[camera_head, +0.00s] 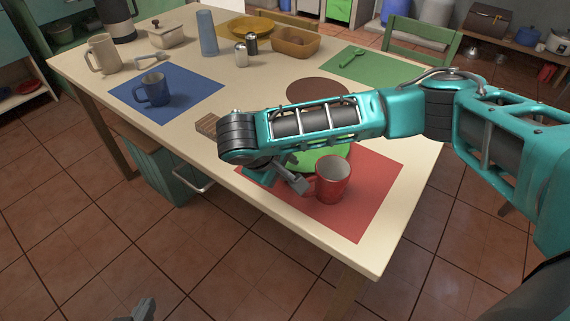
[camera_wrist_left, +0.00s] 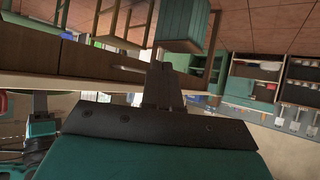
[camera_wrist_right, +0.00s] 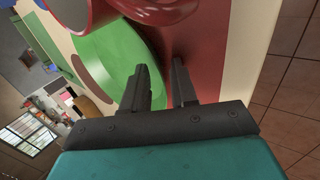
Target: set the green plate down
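The green plate (camera_head: 320,159) lies on the red placemat (camera_head: 375,180), partly hidden by my right arm and the red mug (camera_head: 333,180). My right gripper (camera_head: 299,186) is low over the mat at the plate's near side, beside the mug. In the right wrist view, the green plate (camera_wrist_right: 112,48) is left of the right gripper (camera_wrist_right: 164,76). Its fingers stand a little apart, with one in front of the plate's rim; I see no clear grip on it. My left gripper (camera_wrist_left: 163,72) is empty with fingers together; it shows at the head view's bottom edge (camera_head: 144,308).
A wooden block (camera_head: 207,125) lies by the table's near edge, left of my right wrist. A brown round mat (camera_head: 317,91) is behind my right arm. A blue mug (camera_head: 155,89) stands on a blue placemat (camera_head: 190,103). The table's front right corner is clear.

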